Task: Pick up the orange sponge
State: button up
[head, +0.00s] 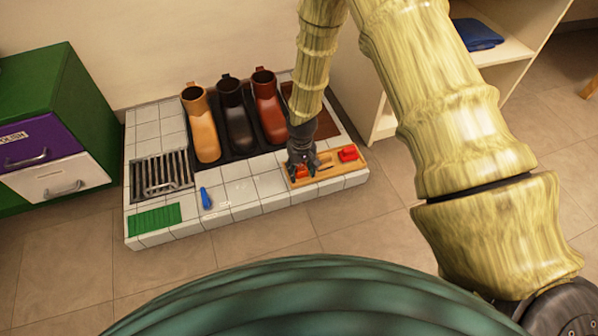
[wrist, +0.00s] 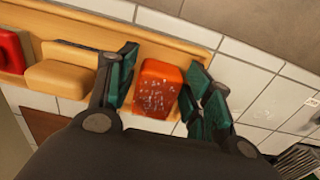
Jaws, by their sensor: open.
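The orange sponge (wrist: 157,88) is a small block with pale specks on its face, at the centre of the wrist view. It lies on a wooden board (wrist: 110,32). My gripper (wrist: 161,65) is open, with one finger on each side of the sponge. A narrow gap shows at the left finger; the right finger is very close to the sponge, and I cannot tell if it touches. In the head view my gripper (head: 303,164) is low over the left end of the board, and the sponge (head: 300,172) is partly hidden behind it.
A tan block (wrist: 62,70) and a red object (wrist: 12,50) share the board. Three boots, including a tan one (head: 203,130), stand behind on the tiled platform (head: 240,190). A metal grate (head: 162,173), green mat (head: 155,219) and blue-handled tool (head: 206,199) lie left.

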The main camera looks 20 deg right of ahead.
aim_at(301, 172)
jog(key=c, duration=0.8)
jog(key=shift+r, duration=0.1)
jog(key=shift+r+p, duration=0.7)
jog(key=shift+r, duration=0.05)
jog(key=r+p, duration=0.2)
jog(key=shift+s+a+r, duration=0.15)
jog(key=shift+s+r, duration=0.15)
jog(key=shift+s, duration=0.1)
jog(key=s+a+p, duration=0.1)
jog(key=s+p, duration=0.1)
jog(key=s, duration=0.3)
jog(key=s+a+p, duration=0.1)
jog(key=s+p, duration=0.1)
jog(key=s, duration=0.2)
jog(key=s+a+p, duration=0.2)
jog(key=s, duration=0.3)
jog(key=shift+s+a+r, duration=0.1)
jog(key=shift+s+r, duration=0.2)
jog(key=shift+r, duration=0.1)
